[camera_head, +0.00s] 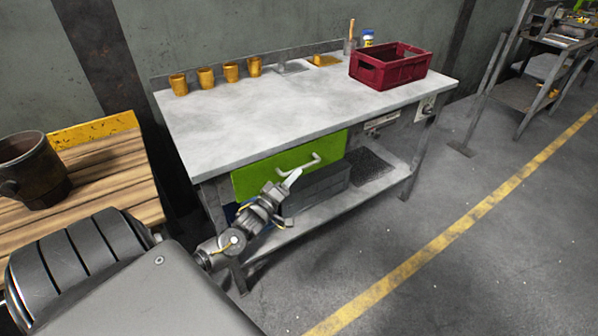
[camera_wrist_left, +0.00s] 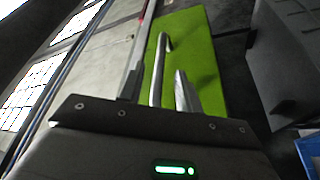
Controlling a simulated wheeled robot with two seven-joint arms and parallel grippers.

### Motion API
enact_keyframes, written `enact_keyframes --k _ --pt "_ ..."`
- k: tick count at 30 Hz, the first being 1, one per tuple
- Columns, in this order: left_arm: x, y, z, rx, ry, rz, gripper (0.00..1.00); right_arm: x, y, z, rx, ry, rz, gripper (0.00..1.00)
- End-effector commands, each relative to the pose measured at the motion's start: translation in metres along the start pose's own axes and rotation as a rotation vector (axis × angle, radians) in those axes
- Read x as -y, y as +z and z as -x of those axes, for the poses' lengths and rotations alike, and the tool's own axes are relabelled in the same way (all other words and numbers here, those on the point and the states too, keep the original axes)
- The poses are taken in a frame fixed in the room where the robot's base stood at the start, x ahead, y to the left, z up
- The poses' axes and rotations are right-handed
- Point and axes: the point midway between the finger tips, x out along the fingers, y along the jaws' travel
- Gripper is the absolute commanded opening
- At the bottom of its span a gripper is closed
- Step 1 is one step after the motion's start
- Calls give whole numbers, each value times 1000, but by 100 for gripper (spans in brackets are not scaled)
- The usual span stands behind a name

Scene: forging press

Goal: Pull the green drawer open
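The green drawer (camera_head: 252,178) sits under the front edge of the grey workbench, and its front looks flush with the bench. A pale bar handle (camera_head: 311,161) runs across its front. My left gripper (camera_head: 292,179) is at the handle, partly covering its left part. In the left wrist view the green front (camera_wrist_left: 205,60) lies ahead, and the handle (camera_wrist_left: 158,70) passes between the two fingers of my left gripper (camera_wrist_left: 160,92). The fingers are apart, with narrow gaps beside the bar. I cannot tell whether they touch it. My right gripper is not in view.
The workbench (camera_head: 240,115) carries several orange cups and a red crate (camera_head: 392,77). A dark box (camera_head: 318,188) stands on its lower shelf (camera_head: 345,205). A wooden table (camera_head: 100,170) with a dark mug (camera_head: 32,170) is at the left. The floor to the right is clear.

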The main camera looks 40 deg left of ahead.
Motion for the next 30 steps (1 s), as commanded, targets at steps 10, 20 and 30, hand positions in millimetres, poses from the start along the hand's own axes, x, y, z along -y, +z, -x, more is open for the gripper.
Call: enact_keyframes --k 10,20,30 --pt "1 0 -34 1 -1 -1 34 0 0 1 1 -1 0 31" --pt "0 0 -35 0 -1 -1 28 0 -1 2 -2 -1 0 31" --pt "0 0 -35 0 -1 -1 0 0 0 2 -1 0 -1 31"
